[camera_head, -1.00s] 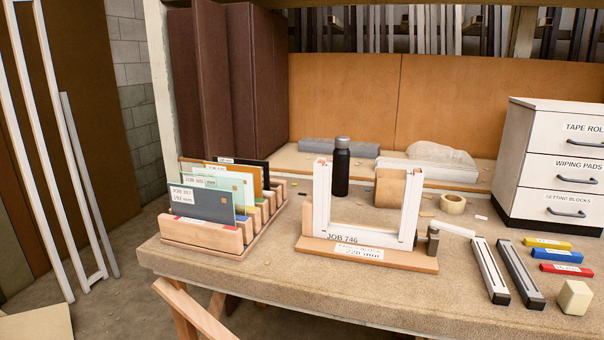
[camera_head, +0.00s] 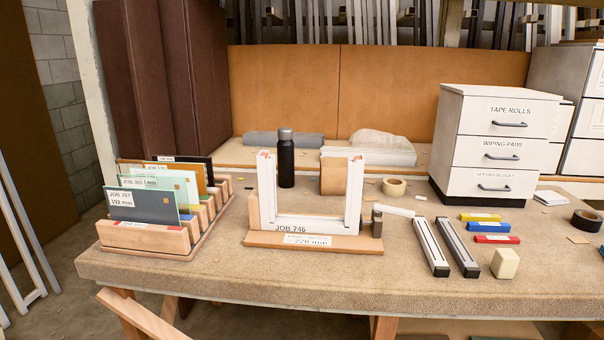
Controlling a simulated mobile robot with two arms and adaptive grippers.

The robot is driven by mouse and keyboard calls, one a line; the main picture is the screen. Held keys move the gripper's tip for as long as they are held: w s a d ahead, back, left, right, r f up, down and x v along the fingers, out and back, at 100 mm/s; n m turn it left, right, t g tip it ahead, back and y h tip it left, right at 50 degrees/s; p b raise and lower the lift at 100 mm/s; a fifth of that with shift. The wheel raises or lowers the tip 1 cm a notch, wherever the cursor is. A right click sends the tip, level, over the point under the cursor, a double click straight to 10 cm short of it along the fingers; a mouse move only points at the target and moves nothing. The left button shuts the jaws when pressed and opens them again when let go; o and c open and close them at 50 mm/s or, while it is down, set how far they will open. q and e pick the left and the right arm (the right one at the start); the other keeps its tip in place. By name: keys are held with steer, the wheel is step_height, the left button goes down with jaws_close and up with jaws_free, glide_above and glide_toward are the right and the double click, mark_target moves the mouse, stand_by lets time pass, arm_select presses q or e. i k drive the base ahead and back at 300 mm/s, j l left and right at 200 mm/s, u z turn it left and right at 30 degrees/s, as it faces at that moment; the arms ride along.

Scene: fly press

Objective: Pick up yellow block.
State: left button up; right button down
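The yellow block (camera_head: 480,217) is a small flat bar with a pale label, lying on the workbench (camera_head: 330,278) at the right. A blue block (camera_head: 487,227) lies just in front of it, and a red block (camera_head: 496,239) in front of that. Neither of my grippers shows in the view, so no gripper is seen near the yellow block.
Two dark-ended metal bars (camera_head: 431,246) lie left of the blocks. A cream block (camera_head: 505,263) stands in front of them. A white drawer cabinet (camera_head: 495,145) stands behind. A white frame (camera_head: 309,230) and card rack (camera_head: 150,238) are further left.

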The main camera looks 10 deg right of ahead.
mark_target(463, 216)
steer(key=i+l+z, duration=0.35)
steer(key=l, duration=0.25)
steer(key=i+l+z, duration=0.35)
steer(key=l, duration=0.25)
steer(key=i+l+z, duration=0.35)
steer(key=l, duration=0.15)
steer(key=k, duration=0.05)
